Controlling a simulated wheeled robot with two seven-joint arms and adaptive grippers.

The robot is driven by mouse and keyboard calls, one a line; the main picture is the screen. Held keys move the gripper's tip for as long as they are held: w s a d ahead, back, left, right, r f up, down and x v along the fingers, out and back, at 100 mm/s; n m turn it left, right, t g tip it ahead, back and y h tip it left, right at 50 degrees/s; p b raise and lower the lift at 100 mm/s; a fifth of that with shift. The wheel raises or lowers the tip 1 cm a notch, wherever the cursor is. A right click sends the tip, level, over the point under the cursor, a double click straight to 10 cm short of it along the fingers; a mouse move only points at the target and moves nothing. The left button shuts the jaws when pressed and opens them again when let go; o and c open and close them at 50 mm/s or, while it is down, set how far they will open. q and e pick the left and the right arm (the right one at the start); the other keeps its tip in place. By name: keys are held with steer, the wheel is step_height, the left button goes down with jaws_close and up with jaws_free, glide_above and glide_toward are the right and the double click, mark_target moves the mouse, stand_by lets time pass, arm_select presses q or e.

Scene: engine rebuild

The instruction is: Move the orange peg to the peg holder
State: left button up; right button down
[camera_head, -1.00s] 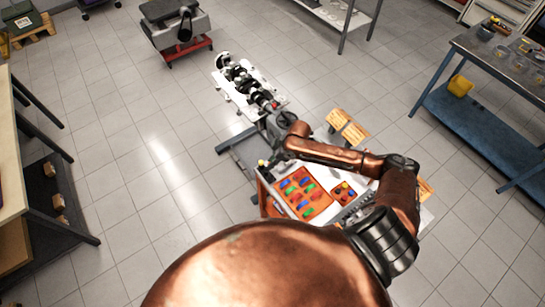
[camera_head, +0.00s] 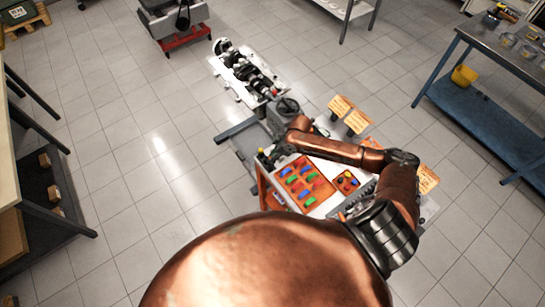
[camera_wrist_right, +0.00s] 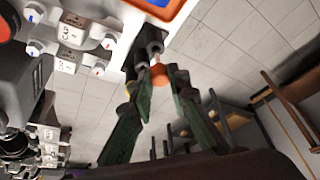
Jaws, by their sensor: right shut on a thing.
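The orange peg (camera_wrist_right: 158,75) shows small in the right wrist view, between the green fingertips of my right gripper (camera_wrist_right: 160,82). The gripper is shut on it; the fingers hide part of it. Two dark cylinders (camera_wrist_right: 149,42) sit just past the fingertips, close to the peg; I cannot tell whether they touch it or whether they are the peg holder. In the head view my right gripper (camera_head: 268,158) is at the left corner of the tool cart, and the peg cannot be made out there. My left gripper is not in view.
The cart carries an orange tray (camera_head: 289,190) with coloured pieces and a smaller orange tray (camera_head: 345,183). A crankshaft on a stand (camera_head: 245,75) is beyond it. A blue workbench (camera_head: 475,115) stands at right.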

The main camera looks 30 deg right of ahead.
steer(key=shift+p, duration=0.45)
stand_by(0.6)
steer(key=shift+f+b, duration=1.05)
steer(key=shift+f, duration=1.15)
stand_by(1.3)
steer(key=c, duration=2.1)
jaws_free()
steer(key=shift+r+p, duration=0.25)
steer(key=shift+p, duration=0.05)
steer(key=shift+r+p, duration=1.25)
steer(key=shift+p, duration=0.2)
steer(key=shift+o, duration=0.6)
steer(key=o, duration=0.5)
steer(key=shift+c, duration=0.2)
